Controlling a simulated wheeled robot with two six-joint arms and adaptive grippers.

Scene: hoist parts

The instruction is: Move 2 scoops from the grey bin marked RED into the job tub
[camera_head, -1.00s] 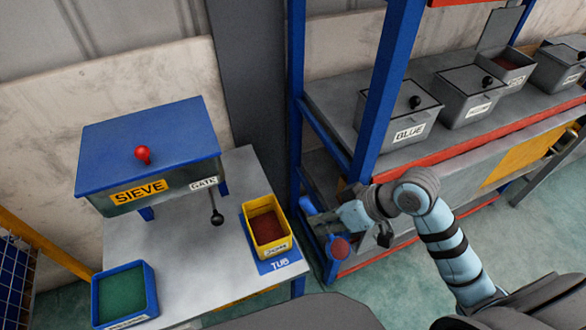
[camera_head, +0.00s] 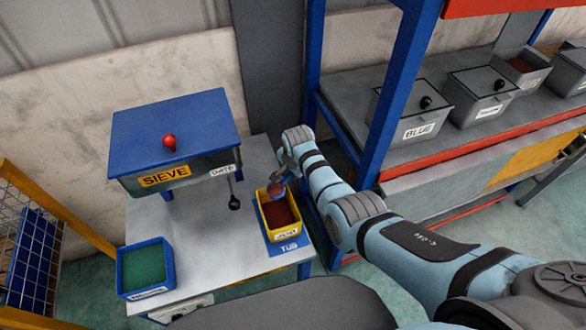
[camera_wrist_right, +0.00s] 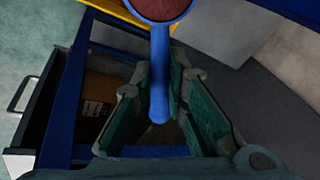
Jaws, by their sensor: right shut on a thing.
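My right gripper (camera_head: 284,168) is shut on the handle of a blue scoop (camera_head: 277,190), over the back part of the yellow job tub (camera_head: 284,236). In the right wrist view, the blue scoop handle (camera_wrist_right: 159,85) lies between the fingers (camera_wrist_right: 160,70), and the scoop's bowl holds red-brown material. The tub stands on a blue mat marked TUB (camera_head: 290,247) and has red-brown material in it. A grey bin (camera_head: 524,70) on the shelf stands open with its lid raised and red-brown contents; its label is too small to read. My left gripper is out of view.
A blue sieve (camera_head: 175,130) with a red knob and a gate lever (camera_head: 234,202) stands left of the tub. A blue tray with green contents (camera_head: 145,267) sits at the table's front left. Closed grey bins, one marked BLUE (camera_head: 416,112), line the shelf behind a blue post (camera_head: 402,90).

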